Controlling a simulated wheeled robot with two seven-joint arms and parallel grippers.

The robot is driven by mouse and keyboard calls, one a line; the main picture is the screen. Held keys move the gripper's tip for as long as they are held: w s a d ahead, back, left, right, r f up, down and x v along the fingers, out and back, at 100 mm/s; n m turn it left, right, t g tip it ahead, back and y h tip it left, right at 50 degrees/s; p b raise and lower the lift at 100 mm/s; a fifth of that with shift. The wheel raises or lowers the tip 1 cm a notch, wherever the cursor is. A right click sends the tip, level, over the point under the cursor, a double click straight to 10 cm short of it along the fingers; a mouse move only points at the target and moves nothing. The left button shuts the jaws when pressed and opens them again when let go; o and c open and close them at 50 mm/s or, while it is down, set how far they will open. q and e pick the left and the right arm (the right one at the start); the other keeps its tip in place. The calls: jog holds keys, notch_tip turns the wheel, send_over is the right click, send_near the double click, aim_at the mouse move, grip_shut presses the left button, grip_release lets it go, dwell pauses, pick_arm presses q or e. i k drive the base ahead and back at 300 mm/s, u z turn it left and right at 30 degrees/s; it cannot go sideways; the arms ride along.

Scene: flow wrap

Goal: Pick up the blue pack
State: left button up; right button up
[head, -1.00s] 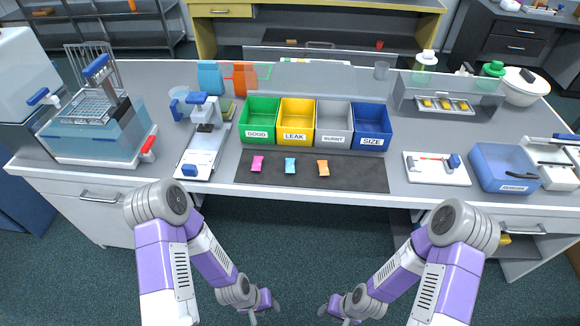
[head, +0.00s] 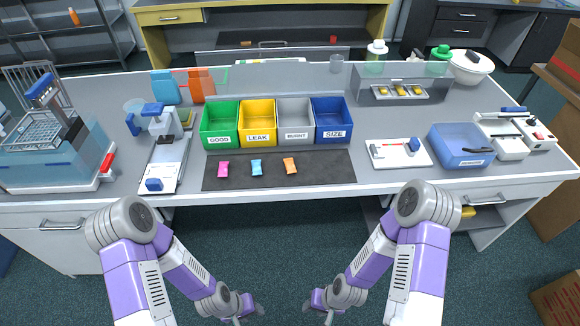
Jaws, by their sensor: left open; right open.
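The small blue pack (head: 256,167) lies on the dark mat (head: 328,169) at the front of the bench, in front of the yellow LEAK bin. A pink pack (head: 223,169) lies to its left and an orange pack (head: 290,165) to its right, each apart from it. My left gripper (head: 249,314) is low in front of the bench, well short of the packs, open and empty. My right gripper (head: 318,312) is also low in front of the bench, open and empty.
Behind the mat stand a green GOOD bin (head: 220,140), yellow LEAK bin (head: 257,138), grey BURNT bin (head: 296,134) and blue SIZE bin (head: 333,134). A white device (head: 168,166) stands left of the mat. A white board (head: 399,154) and blue tray (head: 463,162) are at right.

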aim_at(256, 165)
jog(key=u, duration=1.95)
jog(key=i, duration=1.1)
jog(key=z, duration=2.7)
